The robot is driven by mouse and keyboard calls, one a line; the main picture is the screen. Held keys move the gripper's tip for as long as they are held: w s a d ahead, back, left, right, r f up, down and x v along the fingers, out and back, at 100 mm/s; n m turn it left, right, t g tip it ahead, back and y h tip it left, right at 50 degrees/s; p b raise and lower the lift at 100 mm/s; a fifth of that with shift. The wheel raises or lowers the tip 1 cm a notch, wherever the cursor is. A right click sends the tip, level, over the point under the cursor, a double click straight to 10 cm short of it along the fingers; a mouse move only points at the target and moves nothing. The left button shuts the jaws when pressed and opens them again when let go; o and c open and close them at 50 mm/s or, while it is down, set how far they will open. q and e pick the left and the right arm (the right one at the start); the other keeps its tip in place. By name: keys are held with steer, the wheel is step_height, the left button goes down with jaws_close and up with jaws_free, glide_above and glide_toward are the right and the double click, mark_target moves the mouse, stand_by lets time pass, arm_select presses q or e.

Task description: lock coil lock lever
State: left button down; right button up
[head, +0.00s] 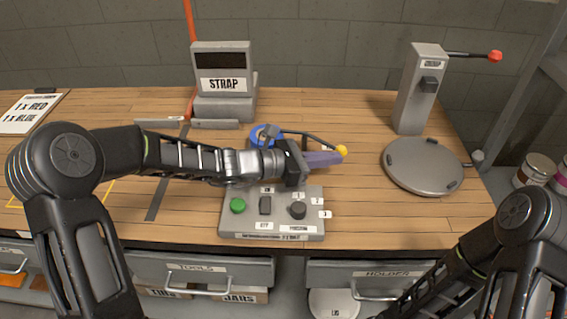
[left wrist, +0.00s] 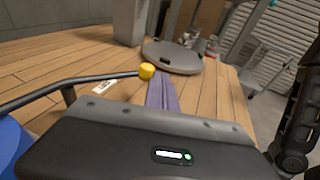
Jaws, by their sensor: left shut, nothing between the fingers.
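The coil lock lever is a dark bent rod with a yellow ball knob (head: 341,150), and it extends to the right from beside a blue coil (head: 264,134). The knob (left wrist: 147,71) and the dark rod (left wrist: 50,88) also show in the left wrist view, with the blue coil (left wrist: 10,145) at the left edge. My left gripper (head: 335,158) is shut and empty, its purple fingers just below the knob in the head view. In the left wrist view the fingers (left wrist: 162,95) lie just beside the knob; I cannot tell whether they touch it. My right gripper is not in view.
A control box (head: 270,228) with a green button and dial stands in front of my left gripper. A strap unit (head: 224,85) stands behind. At right are a round grey plate (head: 424,165) and a post with a red-knobbed lever (head: 495,56). The table between is clear.

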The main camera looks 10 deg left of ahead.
arm_select(q)
steer(key=shift+w+d, duration=0.65)
steer(key=shift+w, duration=0.05)
steer(key=shift+r, duration=0.1)
